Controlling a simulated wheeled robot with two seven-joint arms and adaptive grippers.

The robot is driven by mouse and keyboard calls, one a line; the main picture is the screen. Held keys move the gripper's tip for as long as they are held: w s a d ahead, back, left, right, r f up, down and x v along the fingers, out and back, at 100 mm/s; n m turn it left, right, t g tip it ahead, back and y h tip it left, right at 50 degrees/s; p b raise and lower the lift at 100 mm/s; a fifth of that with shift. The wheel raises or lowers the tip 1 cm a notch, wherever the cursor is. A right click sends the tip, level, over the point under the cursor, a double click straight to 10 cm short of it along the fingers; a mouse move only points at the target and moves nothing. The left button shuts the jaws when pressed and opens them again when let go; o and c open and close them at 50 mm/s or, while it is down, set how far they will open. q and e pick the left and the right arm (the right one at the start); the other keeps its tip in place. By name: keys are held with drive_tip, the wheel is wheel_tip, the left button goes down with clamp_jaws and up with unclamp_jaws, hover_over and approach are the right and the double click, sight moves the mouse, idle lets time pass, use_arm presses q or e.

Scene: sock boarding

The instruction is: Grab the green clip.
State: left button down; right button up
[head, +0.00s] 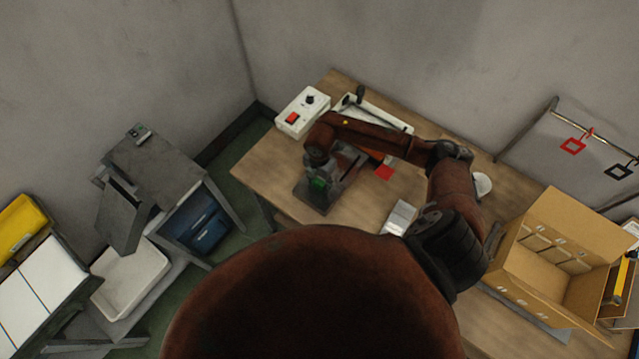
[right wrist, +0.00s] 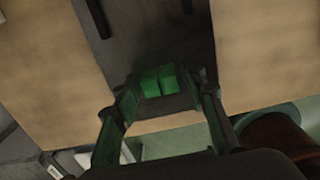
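The green clip (right wrist: 158,82) is a small bright green block in two halves on the dark grey plate (right wrist: 150,35), near its edge. In the head view the clip (head: 318,184) shows at the near end of the dark plate (head: 312,199) on the table. My right gripper (right wrist: 167,88) is open, with a green-padded finger on each side of the clip. Gaps show between the fingers and the clip; I cannot tell whether the tips are level with it. In the head view the right gripper (head: 322,170) is just over the clip, partly hidden by my arm. My left gripper is out of view.
The wooden table (head: 265,165) also holds a white control box (head: 300,112) with a red switch, a red square (head: 384,172) and an open cardboard box (head: 560,255). A grey stand (head: 155,170) and white tray (head: 130,280) are left of the table. Walls close off the back.

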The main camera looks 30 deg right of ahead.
drive_tip(key=c, duration=0.5)
drive_tip(key=shift+r, duration=0.1)
